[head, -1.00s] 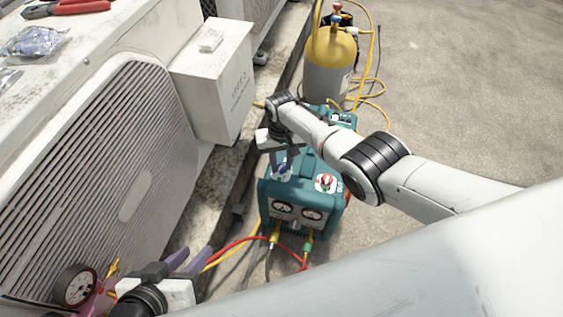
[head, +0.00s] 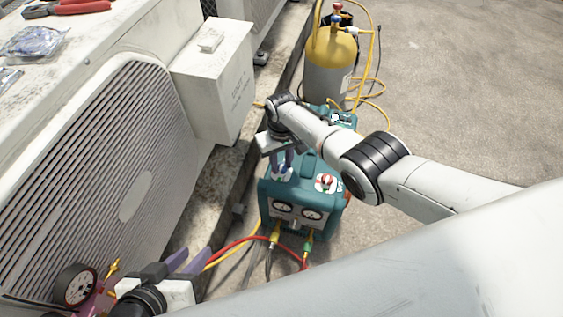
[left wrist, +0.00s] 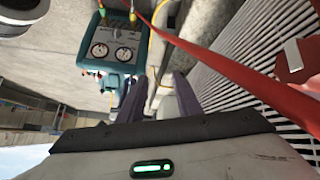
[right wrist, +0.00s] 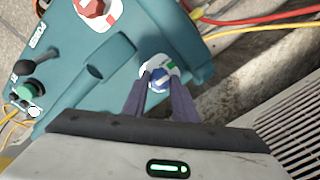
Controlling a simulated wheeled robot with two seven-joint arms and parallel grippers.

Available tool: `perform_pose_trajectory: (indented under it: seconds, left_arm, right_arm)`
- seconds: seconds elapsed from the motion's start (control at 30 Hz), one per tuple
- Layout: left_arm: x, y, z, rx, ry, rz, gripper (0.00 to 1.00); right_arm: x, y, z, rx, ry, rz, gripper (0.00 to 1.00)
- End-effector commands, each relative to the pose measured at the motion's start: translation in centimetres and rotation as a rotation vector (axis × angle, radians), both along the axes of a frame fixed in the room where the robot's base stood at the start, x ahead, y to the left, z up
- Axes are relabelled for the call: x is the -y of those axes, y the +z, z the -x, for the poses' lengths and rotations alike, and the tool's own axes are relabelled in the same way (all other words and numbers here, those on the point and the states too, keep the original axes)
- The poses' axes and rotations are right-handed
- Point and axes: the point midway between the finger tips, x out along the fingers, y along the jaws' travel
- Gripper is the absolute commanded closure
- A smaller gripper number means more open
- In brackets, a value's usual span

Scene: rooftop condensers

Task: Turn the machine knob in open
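The teal machine (head: 325,205) stands on the ground, with two gauges on its front and a red knob (head: 327,181) on top. It also shows in the right wrist view (right wrist: 120,60). There, a blue knob (right wrist: 158,84) sits on a white label with a green patch. My right gripper (head: 281,174) is over this knob, its fingers (right wrist: 160,78) on both sides of it with a gap between them; contact is unclear. My left gripper (head: 195,258) is open and empty at the lower left, apart from the machine. It also shows in the left wrist view (left wrist: 160,80).
A grilled condenser unit (head: 95,180) and a grey box (head: 215,85) stand at the left. A yellow-topped cylinder (head: 330,60) stands behind the machine. Red and yellow hoses (head: 235,245) run low near my left gripper. Open ground lies at the upper right.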

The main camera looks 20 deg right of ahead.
Motion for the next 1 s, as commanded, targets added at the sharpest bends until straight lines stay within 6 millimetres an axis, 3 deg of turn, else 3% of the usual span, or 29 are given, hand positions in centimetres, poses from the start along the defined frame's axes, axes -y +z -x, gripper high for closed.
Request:
perform_pose_trajectory:
  seconds: [0.03,0.1,0.47,1.0]
  left_arm:
    - [0.0,0.0,0.0,-0.001,0.0,0.0,0.69]
    - [0.0,0.0,0.0,-0.001,0.0,0.0,0.69]
    - [0.0,0.5,-0.1,0.004,0.002,0.001,0.69]
    - [-3.2,4.7,1.6,0.14,0.15,0.011,0.69]
  right_arm:
    - [0.0,0.1,-0.1,0.004,0.0,0.0,0.68]
    - [0.0,0.1,-0.1,0.003,0.0,0.0,0.56]
    - [0.0,0.5,-0.1,0.002,-0.001,0.0,0.56]
    - [0.1,9.2,-0.1,0.003,-0.002,0.001,0.56]
